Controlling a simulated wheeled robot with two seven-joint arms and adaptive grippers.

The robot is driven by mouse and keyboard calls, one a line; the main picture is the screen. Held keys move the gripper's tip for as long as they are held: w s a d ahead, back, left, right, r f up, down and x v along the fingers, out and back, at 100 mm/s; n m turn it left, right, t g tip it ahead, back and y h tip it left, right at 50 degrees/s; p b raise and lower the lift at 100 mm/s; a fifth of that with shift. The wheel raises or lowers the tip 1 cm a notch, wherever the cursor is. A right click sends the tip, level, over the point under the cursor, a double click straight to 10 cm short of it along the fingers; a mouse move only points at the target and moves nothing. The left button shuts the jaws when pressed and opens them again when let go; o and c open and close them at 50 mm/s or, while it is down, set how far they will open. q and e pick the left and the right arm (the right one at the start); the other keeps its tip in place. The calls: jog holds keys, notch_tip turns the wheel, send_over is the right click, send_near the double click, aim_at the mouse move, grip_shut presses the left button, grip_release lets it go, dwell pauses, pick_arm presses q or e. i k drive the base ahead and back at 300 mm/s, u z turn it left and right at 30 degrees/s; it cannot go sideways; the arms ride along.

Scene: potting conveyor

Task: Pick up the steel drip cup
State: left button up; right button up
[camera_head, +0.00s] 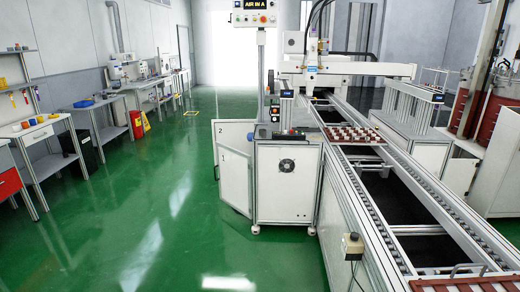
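I cannot make out a steel drip cup for certain in the head view. Small items stand on top of the white cabinet (287,185) beside the conveyor, among them a dark item (263,131), but they are too small to identify. Neither of my grippers is in view.
The conveyor (458,228) runs along the right and carries a brown tray (372,142) of small parts under a gantry (375,69). Workbenches (38,133) with tools line the left wall. The green floor (140,215) between is clear. The cabinet's door (235,170) stands open.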

aim_at(263, 134)
jog(key=i, duration=4.8)
jog(key=z, duration=0.1)
